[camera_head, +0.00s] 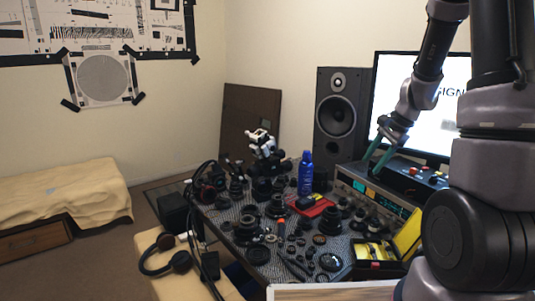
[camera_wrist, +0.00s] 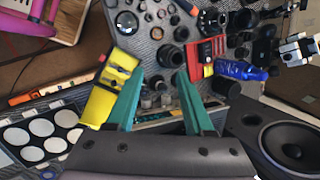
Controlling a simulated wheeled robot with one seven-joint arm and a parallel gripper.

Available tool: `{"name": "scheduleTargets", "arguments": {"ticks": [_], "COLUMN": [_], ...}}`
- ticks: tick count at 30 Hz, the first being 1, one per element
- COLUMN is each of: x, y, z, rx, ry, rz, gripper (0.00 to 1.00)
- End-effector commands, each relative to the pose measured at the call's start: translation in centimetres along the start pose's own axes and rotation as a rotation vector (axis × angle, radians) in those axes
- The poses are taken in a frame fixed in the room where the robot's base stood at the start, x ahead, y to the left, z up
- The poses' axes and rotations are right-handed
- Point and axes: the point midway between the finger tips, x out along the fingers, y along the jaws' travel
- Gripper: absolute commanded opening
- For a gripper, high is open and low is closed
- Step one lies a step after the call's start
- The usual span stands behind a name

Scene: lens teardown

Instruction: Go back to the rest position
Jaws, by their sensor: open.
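My gripper (camera_head: 380,155) hangs above the right back part of the table, in front of the monitor. Its two green fingers also show in the wrist view (camera_wrist: 156,95), spread apart with nothing held between them. Below them in the wrist view lie the mat and the front of an electronic instrument (camera_wrist: 160,119). In the head view my arm comes down from the top right and my gripper is over the instrument (camera_head: 375,195).
Lens parts crowd the table mat (camera_head: 232,212). A blue bottle (camera_head: 306,173), a red tray (camera_head: 313,206) and an open yellow case (camera_head: 408,235) stand there. A speaker (camera_head: 338,115) and a monitor (camera_head: 455,75) stand behind. Headphones (camera_head: 166,254) lie at the front left.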

Motion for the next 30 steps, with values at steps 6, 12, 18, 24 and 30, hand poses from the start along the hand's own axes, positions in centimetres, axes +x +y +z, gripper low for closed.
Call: {"name": "scheduleTargets", "arguments": {"ticks": [6,12,18,24,30], "x": [-7.9,-13.7,-18.2,-20.7,-21.3], "y": [-0.6,1.2,4.4,7.1,8.1], "z": [6.8,12.3,16.7,19.0,19.6], "rx": [-0.265,-0.5,-0.717,-0.856,-0.901], "ry": [0.052,0.133,0.249,0.351,0.387], "rz": [-0.075,-0.121,-0.153,-0.164,-0.164], "gripper": [0.53,0.53,0.53,0.53,0.53]}}
